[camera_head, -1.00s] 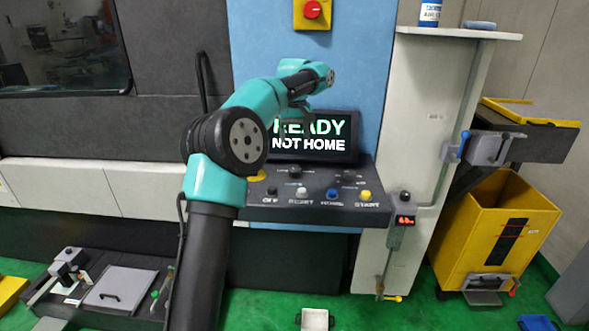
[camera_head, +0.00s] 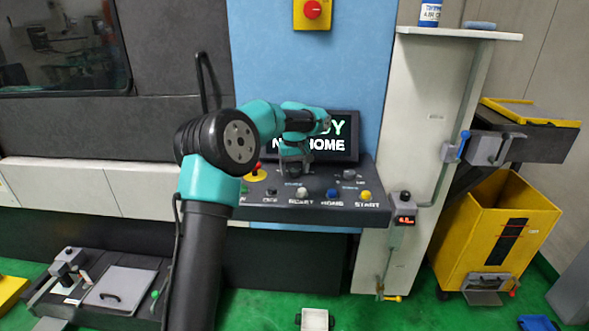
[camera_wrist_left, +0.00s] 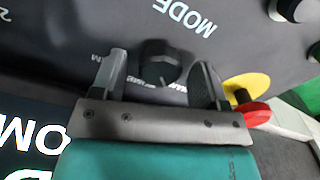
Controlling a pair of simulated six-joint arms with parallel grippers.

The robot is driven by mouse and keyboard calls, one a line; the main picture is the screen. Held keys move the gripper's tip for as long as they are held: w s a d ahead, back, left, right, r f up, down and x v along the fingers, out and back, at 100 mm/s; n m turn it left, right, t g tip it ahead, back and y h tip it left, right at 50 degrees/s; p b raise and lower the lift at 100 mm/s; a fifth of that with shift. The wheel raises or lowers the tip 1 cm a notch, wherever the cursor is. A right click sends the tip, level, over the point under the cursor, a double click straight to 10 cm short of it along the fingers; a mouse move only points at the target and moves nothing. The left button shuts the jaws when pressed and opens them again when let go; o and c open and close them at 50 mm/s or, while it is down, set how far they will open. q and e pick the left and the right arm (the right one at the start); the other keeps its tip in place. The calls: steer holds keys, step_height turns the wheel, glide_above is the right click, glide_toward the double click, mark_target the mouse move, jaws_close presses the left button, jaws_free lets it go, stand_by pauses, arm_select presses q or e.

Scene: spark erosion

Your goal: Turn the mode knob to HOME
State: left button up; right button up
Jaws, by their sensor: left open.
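The mode knob (camera_wrist_left: 158,64) is a dark round knob beside the printed word MODE on the dark control panel (camera_wrist_left: 90,30). My left gripper (camera_wrist_left: 157,66) is open, with one finger on each side of the knob in the left wrist view. Gaps show between the knob and both fingers there. In the head view the left gripper (camera_head: 295,165) is low over the back of the panel and hides most of the knob. The knob's exact pointing direction is hard to read. My right gripper is not in view.
A screen (camera_head: 345,148) behind the arm is partly covered. A red button on a yellow base (camera_head: 257,175) sits left of the gripper. A white button (camera_head: 302,193), a blue button (camera_head: 333,193) and a yellow button (camera_head: 365,196) line the panel's front.

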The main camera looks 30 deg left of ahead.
arm_select(q)
steer(key=shift+c, duration=0.3)
steer(key=c, duration=0.9)
steer(key=shift+m, duration=0.4)
steer(key=m, duration=0.8)
steer(key=o, duration=1)
steer(key=shift+d, duration=0.1)
steer(key=shift+c, duration=0.2)
